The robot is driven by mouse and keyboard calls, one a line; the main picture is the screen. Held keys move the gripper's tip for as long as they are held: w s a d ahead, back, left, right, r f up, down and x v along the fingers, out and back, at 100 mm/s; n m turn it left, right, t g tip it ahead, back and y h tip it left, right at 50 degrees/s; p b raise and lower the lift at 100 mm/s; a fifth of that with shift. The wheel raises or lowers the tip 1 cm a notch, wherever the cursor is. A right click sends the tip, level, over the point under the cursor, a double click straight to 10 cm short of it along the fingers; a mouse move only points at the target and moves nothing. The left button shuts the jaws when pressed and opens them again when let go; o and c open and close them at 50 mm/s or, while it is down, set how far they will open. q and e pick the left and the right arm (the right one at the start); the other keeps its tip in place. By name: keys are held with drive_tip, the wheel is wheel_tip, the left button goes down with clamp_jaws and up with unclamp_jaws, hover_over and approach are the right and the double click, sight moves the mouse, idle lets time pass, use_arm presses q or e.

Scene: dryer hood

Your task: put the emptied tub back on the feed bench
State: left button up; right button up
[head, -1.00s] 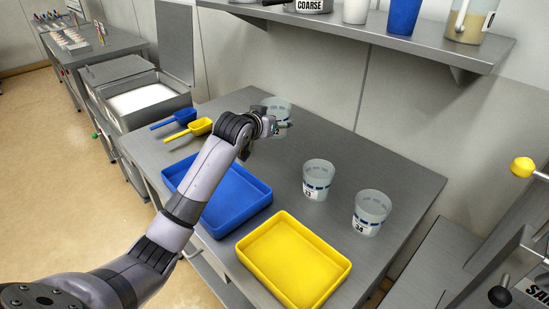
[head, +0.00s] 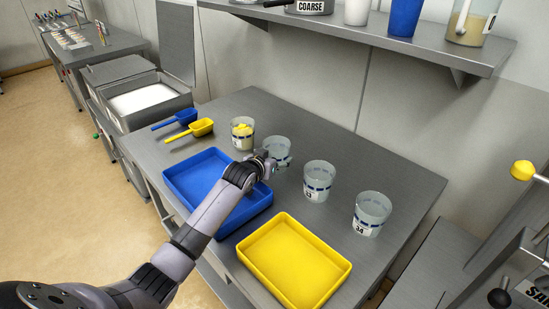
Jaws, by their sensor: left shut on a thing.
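My left gripper (head: 273,162) is shut on a clear tub (head: 278,146) with a dark blue band, which looks empty and upright. It is in the row of tubs on the steel bench (head: 395,165); I cannot tell whether its base touches the bench top. A tub with yellow contents (head: 243,133) stands to its left. Two clear tubs stand to its right, one labelled 33 (head: 318,181) and one labelled 34 (head: 371,213). My right gripper is out of view.
A blue tray (head: 195,178) and a yellow tray (head: 294,262) lie along the bench front. A blue scoop (head: 183,116) and a yellow scoop (head: 201,127) lie at the left. A wall shelf (head: 400,40) with containers overhangs the back. A yellow-knobbed machine (head: 522,171) stands right.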

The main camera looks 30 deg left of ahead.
use_arm(q)
drive_tip(key=shift+f, duration=0.1)
drive_tip(key=o, duration=1.4)
drive_tip(key=shift+c, duration=0.2)
drive_tip(key=shift+r, duration=0.2)
drive_tip(key=v, duration=1.2)
drive_tip(key=shift+s+f, duration=0.1)
